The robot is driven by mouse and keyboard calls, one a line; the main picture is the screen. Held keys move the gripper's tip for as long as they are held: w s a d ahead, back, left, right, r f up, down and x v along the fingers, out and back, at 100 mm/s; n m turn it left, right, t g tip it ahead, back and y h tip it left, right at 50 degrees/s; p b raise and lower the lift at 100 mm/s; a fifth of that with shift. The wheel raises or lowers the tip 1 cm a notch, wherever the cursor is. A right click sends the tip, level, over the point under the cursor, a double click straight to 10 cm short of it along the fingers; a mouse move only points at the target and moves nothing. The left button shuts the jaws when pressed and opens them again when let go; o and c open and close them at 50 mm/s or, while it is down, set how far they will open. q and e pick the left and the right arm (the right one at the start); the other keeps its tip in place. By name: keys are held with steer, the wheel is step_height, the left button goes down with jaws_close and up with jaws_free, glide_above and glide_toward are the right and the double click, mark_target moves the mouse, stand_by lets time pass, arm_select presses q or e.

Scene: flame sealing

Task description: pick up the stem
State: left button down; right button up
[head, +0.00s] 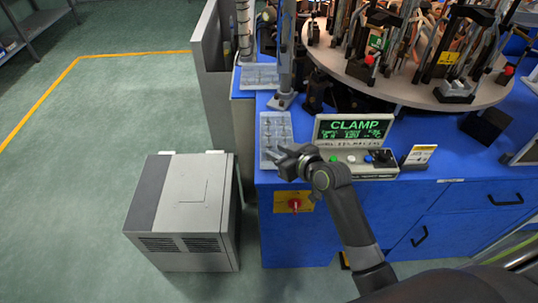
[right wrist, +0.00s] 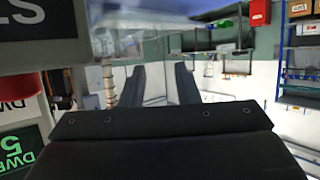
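No stem can be made out clearly. A pale grey tray (head: 275,125) with small compartments lies at the left edge of the blue bench, and its contents are too small to tell. My right gripper (head: 274,156) is at the near end of this tray, partly covering it. In the right wrist view its two dark fingers (right wrist: 158,82) stand apart with no stem visible between them. My left gripper is not in view.
A control box (head: 352,130) reading CLAMP stands right of my right gripper. A second tray (head: 259,76) lies farther back. A round turntable (head: 400,92) with clamps is at back right. A grey cabinet (head: 190,205) stands on the floor at left.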

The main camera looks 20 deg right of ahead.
steer(key=shift+f+x, duration=0.15)
steer(key=shift+x, duration=1.25)
steer(key=shift+f+x, duration=0.15)
steer(key=shift+x, duration=1.25)
steer(key=shift+s+d, duration=0.15)
steer(key=shift+c, duration=0.2)
jaws_close()
